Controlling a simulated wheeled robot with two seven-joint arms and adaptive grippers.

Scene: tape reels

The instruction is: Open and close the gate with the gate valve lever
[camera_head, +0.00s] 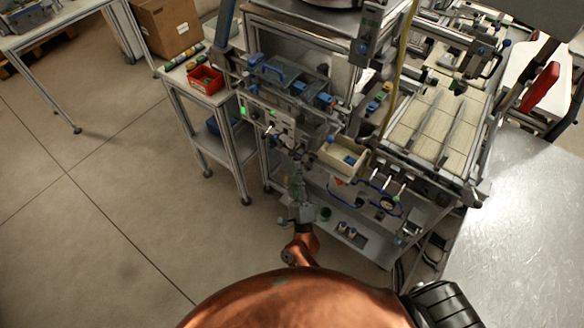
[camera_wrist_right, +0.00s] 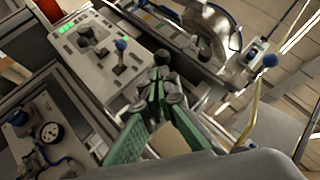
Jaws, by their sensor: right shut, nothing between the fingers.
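A light control panel (camera_wrist_right: 85,65) with green lit indicators fills the upper left of the right wrist view; it also shows on the machine in the head view (camera_head: 258,116). A lever with a blue knob (camera_wrist_right: 122,46) and a dark-knobbed lever (camera_wrist_right: 87,33) stand on it. I cannot tell which is the gate valve lever, nor make out the gate. My right gripper (camera_wrist_right: 166,82) has green fingers that are shut and empty. Its tips are beside the panel's right edge, apart from the blue-knobbed lever. In the head view the right gripper (camera_head: 298,165) is in front of the machine. My left gripper is out of view.
A beige bin (camera_head: 335,160) sits right of the right gripper. A pressure gauge (camera_wrist_right: 50,131) is at lower left in the wrist view. A side table with a red box (camera_head: 205,79) stands left of the machine. The floor (camera_head: 110,200) at left is clear.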

